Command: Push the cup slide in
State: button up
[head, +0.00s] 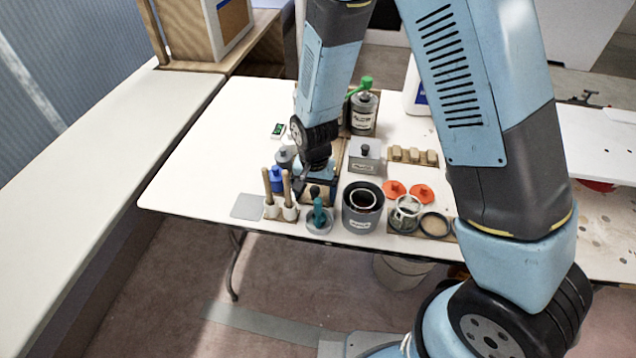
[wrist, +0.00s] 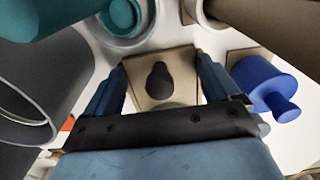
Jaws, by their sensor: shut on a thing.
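A tan, tapering piece (wrist: 140,72) with a black knob (wrist: 159,80) on its top lies between my fingers in the wrist view. I take it for the cup slide. My gripper (wrist: 160,66) has one blue finger along each side of it and is shut on it. In the head view my gripper (head: 318,178) reaches down to the table among the tools. There the black knob (head: 314,192) shows just in front of it, and the arm hides most of the tan piece. The far end of the piece's travel is not clear in either view.
Wooden-handled tools (head: 287,187) and a blue item (head: 277,179) stand close left of my gripper. A teal-handled tool (head: 319,214) is in front, a dark pot (head: 362,213) to the right. A grey box (head: 365,157) stands behind right. The table's left part (head: 210,160) is clear.

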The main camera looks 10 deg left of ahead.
jog(key=shift+w+d, duration=0.15)
jog(key=shift+w, duration=1.9)
jog(key=shift+w+d, duration=0.15)
jog(key=shift+w, duration=1.85)
jog(key=shift+w+d, duration=0.15)
jog(key=shift+w, duration=1.9)
jog(key=o, duration=0.4)
jog(key=shift+w, duration=0.15)
jog(key=shift+c, duration=0.2)
jog(key=shift+o, duration=0.8)
jog(key=shift+r, duration=3.5)
